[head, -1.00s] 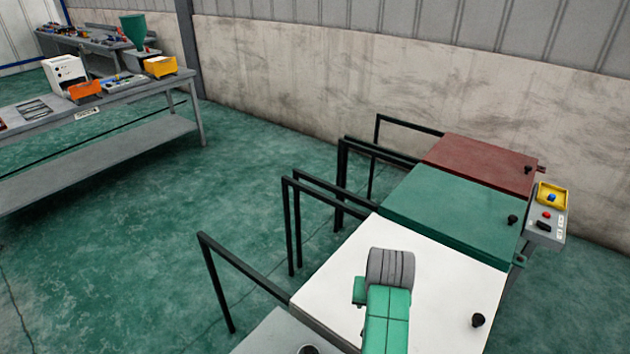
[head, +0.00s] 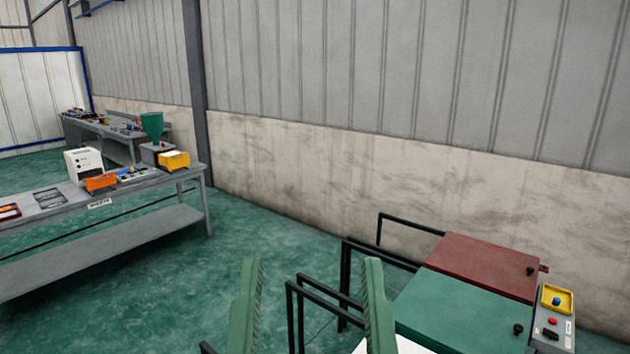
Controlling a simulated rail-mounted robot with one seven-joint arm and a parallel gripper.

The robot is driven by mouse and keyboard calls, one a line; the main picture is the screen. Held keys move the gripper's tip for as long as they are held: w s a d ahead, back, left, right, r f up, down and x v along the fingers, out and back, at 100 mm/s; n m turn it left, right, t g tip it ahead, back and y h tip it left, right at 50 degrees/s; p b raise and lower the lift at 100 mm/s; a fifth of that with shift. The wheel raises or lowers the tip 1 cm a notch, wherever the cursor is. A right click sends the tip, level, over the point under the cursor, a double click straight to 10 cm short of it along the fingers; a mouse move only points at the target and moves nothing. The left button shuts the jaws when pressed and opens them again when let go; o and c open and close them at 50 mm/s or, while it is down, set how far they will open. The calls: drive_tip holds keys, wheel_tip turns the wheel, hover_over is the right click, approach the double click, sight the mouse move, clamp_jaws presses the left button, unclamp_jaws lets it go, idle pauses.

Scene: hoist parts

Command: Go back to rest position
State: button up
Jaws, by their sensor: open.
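My gripper (head: 310,305) is at the bottom centre of the head view, its two green ridged fingers pointing up. The fingers stand wide apart. Only floor and part of a black frame show between them, and they hold nothing. The wrist and the rest of my arm are below the picture edge.
Carts with a red top (head: 485,265) and a green top (head: 465,305) stand at right, with black handle bars. A control box (head: 553,318) is at their right end. A grey workbench (head: 130,212) with bins stands at left. Open green floor (head: 225,262) lies between.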

wheel_tip(320, 180, up, 19)
drive_tip(key=p, duration=1.5)
drive_tip(key=shift+f, duration=0.15)
drive_tip(key=shift+c, duration=0.7)
idle(2.1)
